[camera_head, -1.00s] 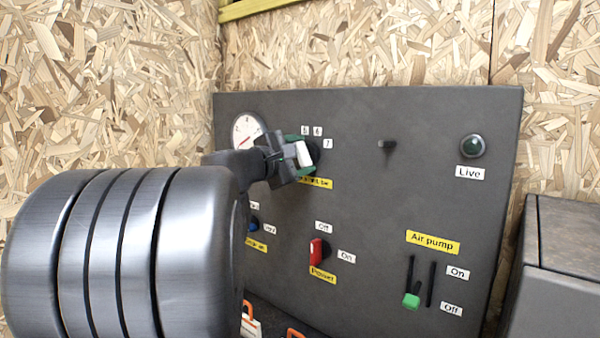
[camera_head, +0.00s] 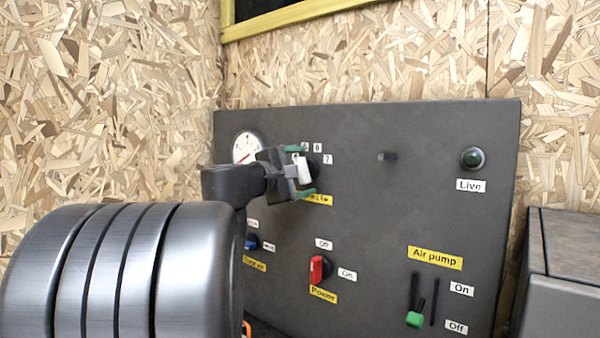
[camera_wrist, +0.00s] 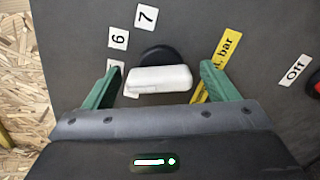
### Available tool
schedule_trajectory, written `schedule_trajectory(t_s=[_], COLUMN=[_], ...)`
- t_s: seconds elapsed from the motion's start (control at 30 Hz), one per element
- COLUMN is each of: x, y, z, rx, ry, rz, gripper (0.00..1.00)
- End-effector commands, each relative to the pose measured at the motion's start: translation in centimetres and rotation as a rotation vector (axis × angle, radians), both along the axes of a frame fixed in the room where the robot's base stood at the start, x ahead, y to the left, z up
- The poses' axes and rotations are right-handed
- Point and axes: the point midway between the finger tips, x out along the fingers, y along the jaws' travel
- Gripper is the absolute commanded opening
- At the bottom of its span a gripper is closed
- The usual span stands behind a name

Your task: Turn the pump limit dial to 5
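The pump limit dial has a white bar handle (camera_head: 303,168) on a round black base (camera_wrist: 160,54), high on the grey panel. In the wrist view the white handle (camera_wrist: 160,79) lies nearly level across the picture. Its left end faces a label partly hidden by my left finger; the labels 6 (camera_wrist: 118,38) and 7 (camera_wrist: 146,17) are farther up. I cannot read the hidden label there. My gripper (camera_head: 299,171) is open, with green fingers on either side of the handle. In the wrist view my gripper (camera_wrist: 158,82) shows a gap at both ends of the handle.
A gauge (camera_head: 246,147) is left of the dial, partly behind my arm. Below are a blue switch (camera_head: 251,242) and a red power switch (camera_head: 318,270). A green air pump lever (camera_head: 415,318), a dark peg (camera_head: 387,157) and the Live lamp (camera_head: 473,158) are to the right.

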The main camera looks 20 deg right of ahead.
Motion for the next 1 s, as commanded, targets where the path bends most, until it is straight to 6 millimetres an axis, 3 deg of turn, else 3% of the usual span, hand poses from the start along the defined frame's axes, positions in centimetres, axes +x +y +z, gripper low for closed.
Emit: schedule_trajectory(t_s=[0.33, 0.8, 1.0], x=[-0.5, -4.8, -6.2], y=[0.9, 8.5, 10.7], z=[0.1, 0.1, 0.1], rx=[-0.001, 0.0, -0.001], ry=[-0.002, -0.001, 0.0], rz=[0.002, 0.006, 0.004], gripper=[0.8, 0.8, 0.8])
